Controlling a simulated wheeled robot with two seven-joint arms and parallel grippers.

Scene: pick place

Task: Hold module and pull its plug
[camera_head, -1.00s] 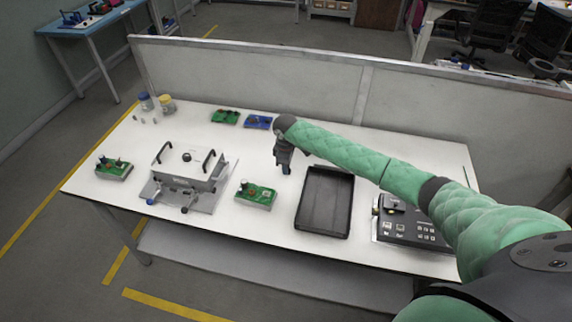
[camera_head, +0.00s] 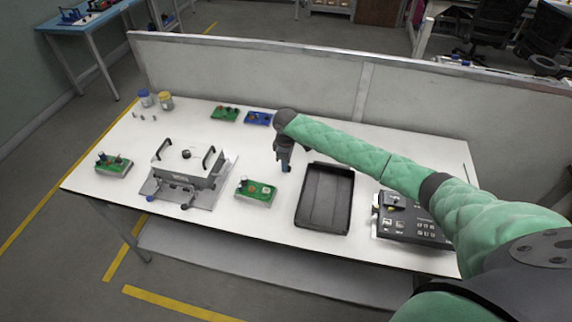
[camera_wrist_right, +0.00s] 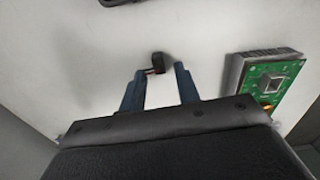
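A green circuit-board module (camera_head: 256,194) on a grey finned base lies on the table between the grey fixture and the black tray. It also shows at the right in the right wrist view (camera_wrist_right: 272,76). My right gripper (camera_head: 285,165) points down to the right of and behind this module, apart from it. In the right wrist view its two blue fingers (camera_wrist_right: 160,72) stand apart. My left gripper is not in view.
A black tray (camera_head: 299,212) lies right of the gripper, with a black control box (camera_head: 405,225) beyond. A grey handled fixture (camera_head: 188,166) stands left of the module. Another green module (camera_head: 113,166) lies far left. Green (camera_head: 225,114) and blue (camera_head: 258,118) boards and jars (camera_head: 165,101) lie at the back.

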